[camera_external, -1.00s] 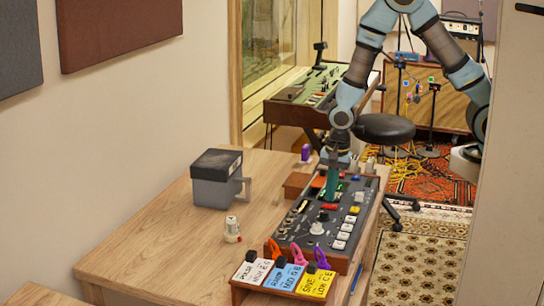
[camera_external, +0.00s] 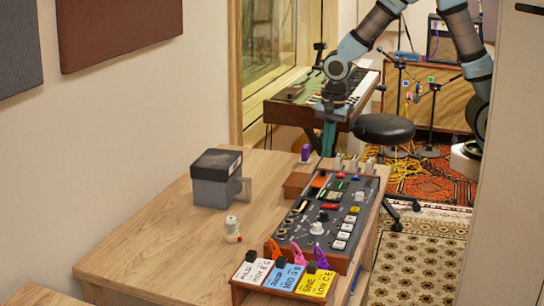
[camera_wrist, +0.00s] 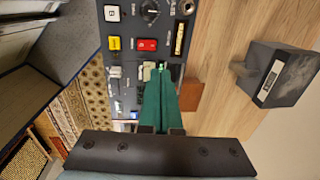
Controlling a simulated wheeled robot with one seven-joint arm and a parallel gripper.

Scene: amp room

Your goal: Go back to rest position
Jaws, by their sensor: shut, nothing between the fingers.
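My gripper (camera_external: 328,148) is above the far end of the wooden table (camera_external: 150,240), pointing down, with its green fingers shut and nothing between them. In the wrist view the shut green fingers (camera_wrist: 158,92) show over the far end of the control panel (camera_wrist: 140,30). The control panel also shows in the external view (camera_external: 325,222), with knobs, white buttons, and red and yellow keys. The gripper appears apart from the panel.
A grey box with a dark lid (camera_external: 216,178) stands left of the panel. A small white figure (camera_external: 232,230) and a purple item (camera_external: 306,153) stand on the table. Coloured label cards (camera_external: 284,277) are at the near end. A black stool (camera_external: 385,128) and keyboard (camera_external: 345,90) are behind.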

